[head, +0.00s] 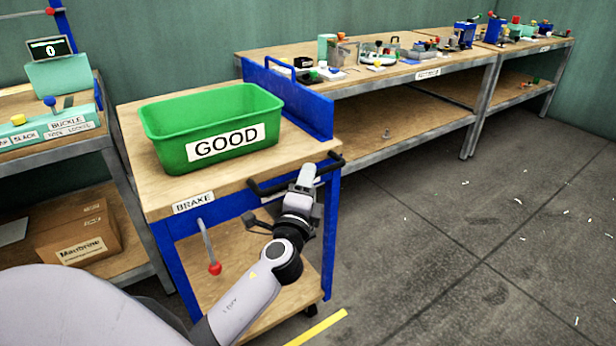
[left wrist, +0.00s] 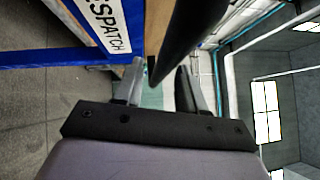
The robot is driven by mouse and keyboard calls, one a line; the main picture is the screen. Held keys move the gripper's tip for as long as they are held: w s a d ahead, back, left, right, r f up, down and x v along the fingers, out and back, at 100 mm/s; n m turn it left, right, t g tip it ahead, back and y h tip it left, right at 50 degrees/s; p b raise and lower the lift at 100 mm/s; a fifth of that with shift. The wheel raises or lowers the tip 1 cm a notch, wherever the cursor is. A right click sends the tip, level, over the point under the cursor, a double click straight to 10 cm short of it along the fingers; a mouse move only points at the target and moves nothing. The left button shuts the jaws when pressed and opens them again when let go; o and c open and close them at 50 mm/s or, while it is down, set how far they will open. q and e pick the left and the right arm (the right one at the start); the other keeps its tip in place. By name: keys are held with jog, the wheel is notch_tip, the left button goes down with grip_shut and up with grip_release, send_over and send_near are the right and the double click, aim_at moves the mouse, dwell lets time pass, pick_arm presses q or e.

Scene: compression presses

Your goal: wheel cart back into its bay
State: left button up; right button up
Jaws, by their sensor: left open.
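The cart has a wooden top (head: 150,178), a blue frame (head: 166,262), a lower shelf and a black push handle (head: 262,190) along its near right side. A green bin marked GOOD (head: 168,152) stands on top. Below the BRAKE label (head: 194,202) hangs a lever with a red knob (head: 214,268). My left gripper (head: 306,172) is at the handle. In the left wrist view my left gripper (left wrist: 158,82) is open, with the black handle bar (left wrist: 186,38) appearing between its fingers. I cannot tell whether they touch it. My right gripper is out of view.
A bench with a buckle panel (head: 66,126) and a cardboard box (head: 80,235) stands close on the left. Long workbenches (head: 400,72) line the back wall. A yellow floor strip (head: 320,328) lies in front. The floor on the right is open, with small scattered bits.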

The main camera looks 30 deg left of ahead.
pick_arm(q)
jog(key=shift+x, duration=0.9)
grip_shut()
jog(key=shift+a, duration=0.1)
